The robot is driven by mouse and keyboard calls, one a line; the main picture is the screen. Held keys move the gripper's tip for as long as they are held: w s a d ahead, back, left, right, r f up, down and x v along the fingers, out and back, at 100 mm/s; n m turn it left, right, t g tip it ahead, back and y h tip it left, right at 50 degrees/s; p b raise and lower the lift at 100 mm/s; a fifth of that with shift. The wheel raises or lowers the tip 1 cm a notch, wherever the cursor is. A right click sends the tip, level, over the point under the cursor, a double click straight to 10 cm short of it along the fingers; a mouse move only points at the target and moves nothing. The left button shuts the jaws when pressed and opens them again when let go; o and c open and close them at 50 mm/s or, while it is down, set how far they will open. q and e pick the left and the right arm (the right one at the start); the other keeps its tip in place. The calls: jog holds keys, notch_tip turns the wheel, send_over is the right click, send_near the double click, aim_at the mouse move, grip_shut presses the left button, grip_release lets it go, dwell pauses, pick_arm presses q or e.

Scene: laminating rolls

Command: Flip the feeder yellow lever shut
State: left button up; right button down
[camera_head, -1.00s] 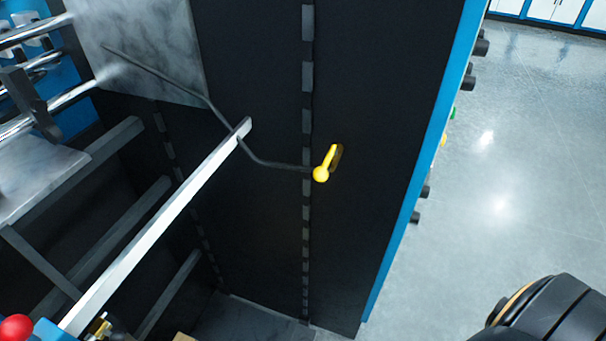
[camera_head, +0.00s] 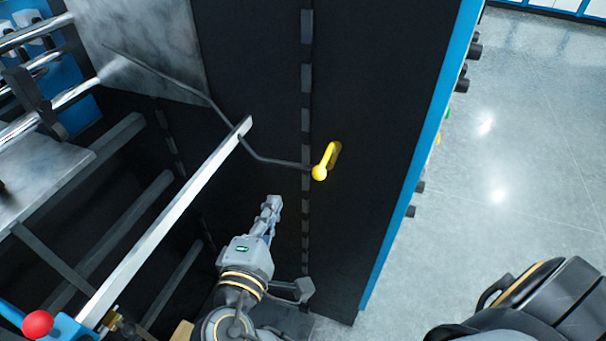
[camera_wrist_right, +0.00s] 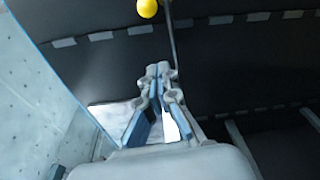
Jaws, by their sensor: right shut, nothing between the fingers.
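The yellow lever (camera_head: 324,163) sits on the black side panel of the machine, with its round knob at the lower left end and its arm pointing up and right. Its yellow knob (camera_wrist_right: 148,8) also shows at the top edge of the right wrist view. My right gripper (camera_head: 273,203) is shut and empty, below and left of the lever and apart from it. In the right wrist view the gripper's fingertips (camera_wrist_right: 158,70) are together, pointing toward the panel below the knob. My left gripper is not in view.
A thin dark rod (camera_head: 270,160) runs across the panel to near the lever. A pale metal bar (camera_head: 170,215) slants left of my right arm. A red ball knob (camera_head: 38,324) is at the lower left. Open floor (camera_head: 530,130) lies right of the machine's blue edge.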

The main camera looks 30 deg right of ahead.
aim_at(325, 159)
jog(key=shift+w, duration=0.15)
jog(key=r+p+x, duration=0.1)
jog(key=p+x, duration=0.3)
jog(key=x, duration=0.6)
jog(key=s, duration=0.1)
jog(key=s+d+p, duration=0.2)
jog(key=shift+s+f, duration=0.15)
jog(key=shift+s, duration=0.2)
jog(key=shift+w, duration=0.1)
jog(key=shift+w, duration=0.1)
